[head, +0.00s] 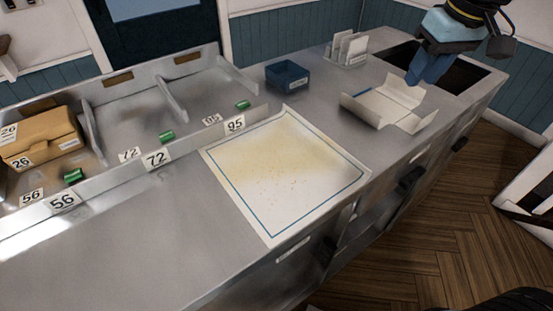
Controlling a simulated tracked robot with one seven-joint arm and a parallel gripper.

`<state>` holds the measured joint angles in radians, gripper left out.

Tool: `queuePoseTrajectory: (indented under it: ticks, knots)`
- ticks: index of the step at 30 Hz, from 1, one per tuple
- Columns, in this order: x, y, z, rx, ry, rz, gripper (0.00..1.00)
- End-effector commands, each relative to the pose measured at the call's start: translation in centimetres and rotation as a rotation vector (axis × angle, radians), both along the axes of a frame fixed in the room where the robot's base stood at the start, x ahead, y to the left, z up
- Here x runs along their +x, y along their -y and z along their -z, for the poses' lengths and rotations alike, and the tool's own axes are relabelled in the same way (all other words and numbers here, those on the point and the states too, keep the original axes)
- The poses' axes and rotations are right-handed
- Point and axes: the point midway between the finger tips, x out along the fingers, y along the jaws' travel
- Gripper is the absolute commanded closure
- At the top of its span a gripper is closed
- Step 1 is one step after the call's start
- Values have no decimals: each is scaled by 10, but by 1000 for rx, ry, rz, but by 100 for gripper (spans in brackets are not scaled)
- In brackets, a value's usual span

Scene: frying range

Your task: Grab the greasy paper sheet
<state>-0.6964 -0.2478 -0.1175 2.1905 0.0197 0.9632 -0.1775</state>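The greasy paper sheet (285,172) lies flat on the steel counter in the middle of the head view. It is off-white with a yellowish stain, small dark specks and a blue border line. Its right corner reaches close to the counter's front edge. My gripper (414,80) is at the upper right, above the far end of the counter and well apart from the sheet. Its blue fingers point down past an open white carton. I cannot make out a gap between the fingers, and nothing shows clearly between them.
An open white carton (398,104) stands right of the sheet. A dark blue box (288,75) and a rack of white cards (347,49) are behind. Numbered bays on the left hold a brown box (42,137) and green rolls. The near-left counter (130,245) is clear.

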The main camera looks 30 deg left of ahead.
Motion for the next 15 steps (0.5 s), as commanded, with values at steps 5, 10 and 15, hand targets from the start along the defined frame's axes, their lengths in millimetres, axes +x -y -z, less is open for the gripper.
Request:
queuePoseTrajectory:
  ticks: [5, 10, 15]
  knots:
    - [-6, -72, 17, -44, -38, -168, 66]
    - [-18, -121, 31, -78, -59, -280, 66]
    - [-26, -144, 39, -95, -67, -334, 66]
